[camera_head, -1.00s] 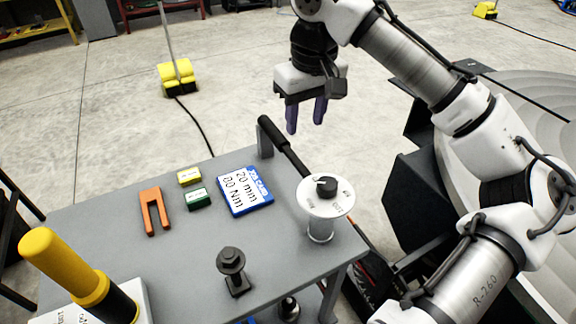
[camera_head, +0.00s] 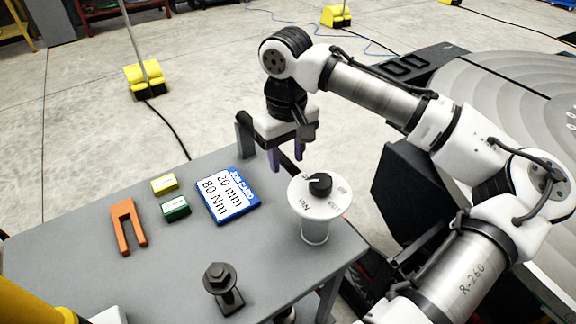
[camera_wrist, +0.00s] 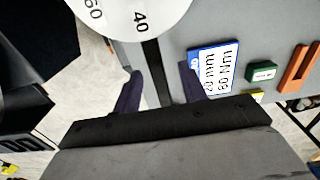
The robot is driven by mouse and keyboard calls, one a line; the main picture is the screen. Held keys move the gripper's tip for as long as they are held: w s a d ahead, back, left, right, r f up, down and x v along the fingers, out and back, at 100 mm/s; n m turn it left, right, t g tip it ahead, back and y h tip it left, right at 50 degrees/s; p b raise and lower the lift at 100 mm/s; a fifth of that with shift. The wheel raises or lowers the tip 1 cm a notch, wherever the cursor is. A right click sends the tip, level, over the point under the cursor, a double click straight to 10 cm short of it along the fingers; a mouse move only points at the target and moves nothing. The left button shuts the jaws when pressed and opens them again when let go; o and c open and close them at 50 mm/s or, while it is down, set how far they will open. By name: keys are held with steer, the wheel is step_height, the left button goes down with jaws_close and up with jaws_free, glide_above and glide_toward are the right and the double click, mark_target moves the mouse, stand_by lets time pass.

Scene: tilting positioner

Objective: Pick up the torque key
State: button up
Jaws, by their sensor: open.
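A black bar with a thicker grip end looks like the torque key; I cannot be certain. In the wrist view the bar (camera_wrist: 153,75) runs from beside the white dial toward my gripper, between its two fingers. In the head view its far end (camera_head: 243,118) shows above a grey post, and my gripper hides much of the rest. My gripper (camera_head: 287,160) points down behind the dial, open, with its dark purple fingers apart. In the wrist view my gripper (camera_wrist: 160,80) holds nothing. Whether the fingers reach down to the bar's height is unclear.
The white Nm dial (camera_head: 335,205) with its black knob stands close in front of my gripper. A blue-edged job card (camera_head: 228,195), green block (camera_head: 175,209), yellow block (camera_head: 164,184), orange fork (camera_head: 127,225) and black bolt (camera_head: 222,285) are on the grey cart top (camera_head: 80,275).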

steer(key=shift+d+f+p, duration=0.15)
steer(key=shift+f+p, duration=0.55)
steer(key=shift+f, duration=2)
jaws_close()
steer(key=shift+r, duration=0.1)
